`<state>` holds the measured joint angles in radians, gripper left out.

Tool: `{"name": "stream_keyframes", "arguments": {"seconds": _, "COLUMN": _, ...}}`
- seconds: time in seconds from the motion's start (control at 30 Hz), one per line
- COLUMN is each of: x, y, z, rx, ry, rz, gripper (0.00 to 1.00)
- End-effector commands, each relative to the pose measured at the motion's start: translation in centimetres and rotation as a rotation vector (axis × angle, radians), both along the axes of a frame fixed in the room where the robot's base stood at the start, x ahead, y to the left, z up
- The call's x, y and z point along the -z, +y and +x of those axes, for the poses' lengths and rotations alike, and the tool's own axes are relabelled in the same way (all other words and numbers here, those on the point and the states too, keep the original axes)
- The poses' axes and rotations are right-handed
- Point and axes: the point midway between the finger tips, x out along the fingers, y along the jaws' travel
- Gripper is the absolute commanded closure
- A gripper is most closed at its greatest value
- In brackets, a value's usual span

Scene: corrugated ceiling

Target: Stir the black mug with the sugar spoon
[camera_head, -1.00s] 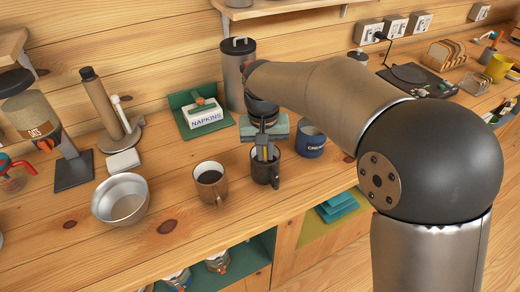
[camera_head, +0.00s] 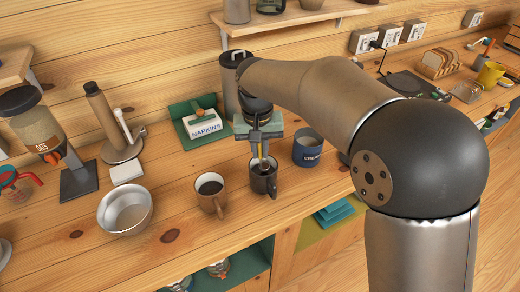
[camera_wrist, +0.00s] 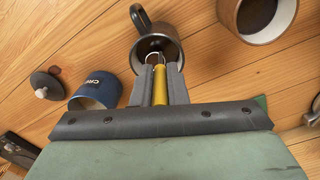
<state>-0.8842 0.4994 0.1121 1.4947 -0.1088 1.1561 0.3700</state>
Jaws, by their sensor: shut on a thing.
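The black mug (camera_head: 264,184) stands upright on the wooden counter, its handle towards the front right in the head view. It also shows in the wrist view (camera_wrist: 170,22). My gripper (camera_head: 258,157) is above the mug's opening, pointing down. In the wrist view my gripper (camera_wrist: 160,80) is shut on the sugar spoon's yellow handle (camera_wrist: 160,88). The spoon's metal lower end reaches into the mug's opening. How deep its tip sits, and whether it touches the mug's wall, I cannot tell.
A brown mug of dark liquid (camera_head: 210,194) stands just left, and a blue cream mug (camera_head: 308,150) just right. A metal bowl (camera_head: 125,210), a napkin holder (camera_head: 203,128) and a tall canister (camera_head: 231,85) stand around. The counter's front edge is close.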

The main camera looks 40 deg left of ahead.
Motion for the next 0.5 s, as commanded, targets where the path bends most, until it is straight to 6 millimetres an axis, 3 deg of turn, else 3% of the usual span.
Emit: {"name": "stream_keyframes", "arguments": {"seconds": 0.5, "x": -4.0, "y": 0.0, "z": 0.0, "rx": 0.000, "ry": -0.001, "rz": 0.001, "gripper": 1.00}}
